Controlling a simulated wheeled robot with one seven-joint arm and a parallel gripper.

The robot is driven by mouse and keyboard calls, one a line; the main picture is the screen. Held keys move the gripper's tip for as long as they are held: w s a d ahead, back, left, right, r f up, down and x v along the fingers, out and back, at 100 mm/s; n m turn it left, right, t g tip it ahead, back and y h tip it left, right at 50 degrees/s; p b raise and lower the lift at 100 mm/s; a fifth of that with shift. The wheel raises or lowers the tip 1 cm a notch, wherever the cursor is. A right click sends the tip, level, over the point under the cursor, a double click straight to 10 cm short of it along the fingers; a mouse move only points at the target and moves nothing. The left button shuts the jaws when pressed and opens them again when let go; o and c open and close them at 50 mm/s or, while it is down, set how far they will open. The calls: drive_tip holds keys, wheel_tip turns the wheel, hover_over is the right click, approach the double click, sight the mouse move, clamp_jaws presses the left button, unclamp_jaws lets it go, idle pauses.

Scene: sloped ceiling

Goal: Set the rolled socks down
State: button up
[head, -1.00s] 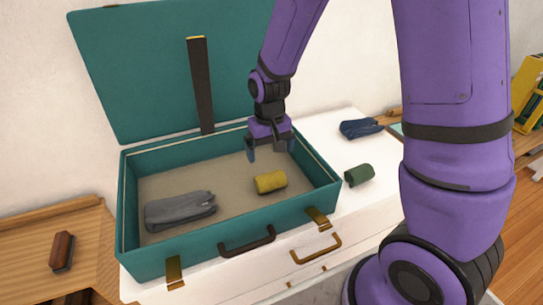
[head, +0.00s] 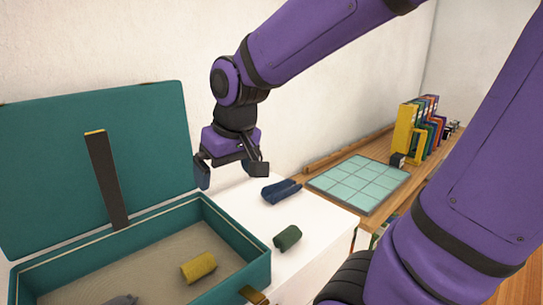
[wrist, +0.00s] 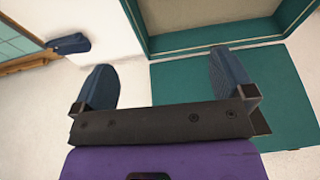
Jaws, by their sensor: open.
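My gripper (head: 231,175) is open and empty, raised above the back of the white cabinet beside the suitcase's open lid. Its two blue fingertips stand wide apart in the wrist view (wrist: 163,78). A mustard-yellow roll (head: 198,267), which looks like rolled socks, lies on the floor of the open teal suitcase (head: 232,240). A dark green roll (head: 287,237) lies on the white top right of the suitcase. A grey folded item (head: 121,300) in the suitcase is mostly cut off by the frame's bottom edge. The suitcase also shows in the wrist view (wrist: 220,42).
A dark blue folded item (head: 281,191) lies on the white cabinet top (head: 318,222); it also shows in the wrist view (wrist: 68,44). Beyond are a tiled board (head: 360,183) and several binders (head: 404,130) on a wooden surface. The suitcase lid (head: 150,150) stands upright behind.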

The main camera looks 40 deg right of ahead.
drive_tip(key=s+d+r+t, duration=0.2)
drive_tip(key=s+r, duration=0.3)
drive_tip(key=s, duration=0.5)
drive_tip(key=shift+s+r, duration=0.25)
drive_tip(key=shift+r, duration=0.1)
drive_tip(key=shift+d, duration=0.1)
idle(0.5)
